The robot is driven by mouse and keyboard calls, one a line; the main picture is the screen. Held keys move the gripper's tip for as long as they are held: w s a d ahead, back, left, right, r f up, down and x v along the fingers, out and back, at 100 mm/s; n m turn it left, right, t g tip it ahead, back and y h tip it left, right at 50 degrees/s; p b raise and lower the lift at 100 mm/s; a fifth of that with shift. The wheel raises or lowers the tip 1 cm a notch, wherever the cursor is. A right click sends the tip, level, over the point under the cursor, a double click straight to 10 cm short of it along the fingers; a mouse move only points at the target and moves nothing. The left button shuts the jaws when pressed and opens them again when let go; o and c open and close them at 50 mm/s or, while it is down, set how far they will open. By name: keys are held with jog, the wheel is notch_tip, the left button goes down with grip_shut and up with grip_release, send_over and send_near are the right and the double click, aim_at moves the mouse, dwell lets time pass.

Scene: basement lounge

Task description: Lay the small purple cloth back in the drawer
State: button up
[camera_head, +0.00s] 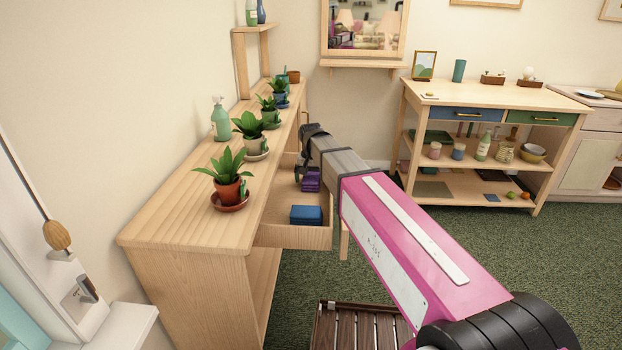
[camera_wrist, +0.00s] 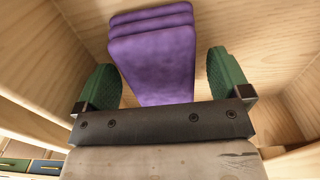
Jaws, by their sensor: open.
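The small purple cloth (camera_head: 311,183) is a folded stack lying in the open drawer (camera_head: 290,236) of the long wooden sideboard. In the wrist view the cloth (camera_wrist: 152,52) lies on the drawer's wooden bottom, between the two green fingertips of my gripper (camera_wrist: 162,80). The fingers are open, with a gap visible on each side of the cloth. In the head view my gripper (camera_head: 305,160) is over the drawer's far part, and my arm hides some of the drawer.
A folded blue cloth (camera_head: 306,215) lies in the drawer's near end. Potted plants (camera_head: 228,185) and a green bottle (camera_head: 220,118) stand along the sideboard top (camera_head: 170,222). A slatted wooden crate (camera_head: 350,328) is on the floor. A shelved table (camera_head: 480,97) stands at the back right.

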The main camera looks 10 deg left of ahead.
aim_at(311, 177)
notch_tip(311, 177, up, 12)
dwell(0.6)
